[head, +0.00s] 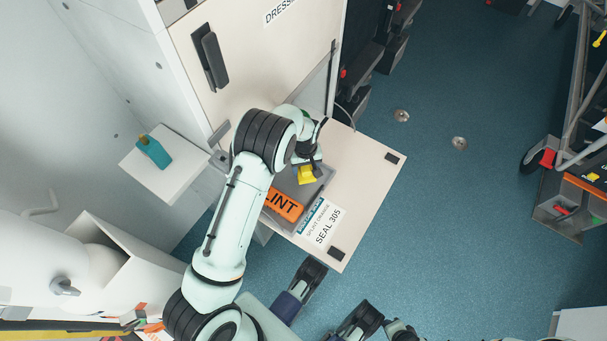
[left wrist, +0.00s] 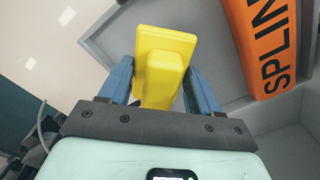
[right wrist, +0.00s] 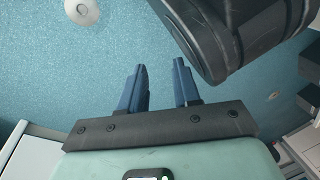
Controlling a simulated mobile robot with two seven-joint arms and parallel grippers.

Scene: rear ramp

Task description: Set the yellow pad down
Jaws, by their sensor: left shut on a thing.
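The yellow pad (head: 307,174) is held by my left gripper (head: 308,160) over a grey tray (head: 318,187) on the open cabinet flap. In the left wrist view the yellow pad (left wrist: 163,65) sits between the two blue fingers of my left gripper (left wrist: 162,88), which is shut on it. The grey tray (left wrist: 205,40) lies beneath and to the right there; whether the pad touches it I cannot tell. My right gripper (right wrist: 160,85) is open and empty in the right wrist view, with blue floor beyond its fingers.
An orange splint pack (head: 284,204) lies in the tray. The open flap (head: 372,180) carries a "SEAL 305" label. Blue floor is clear on the right; a wheeled stretcher frame (head: 570,140) stands at far right.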

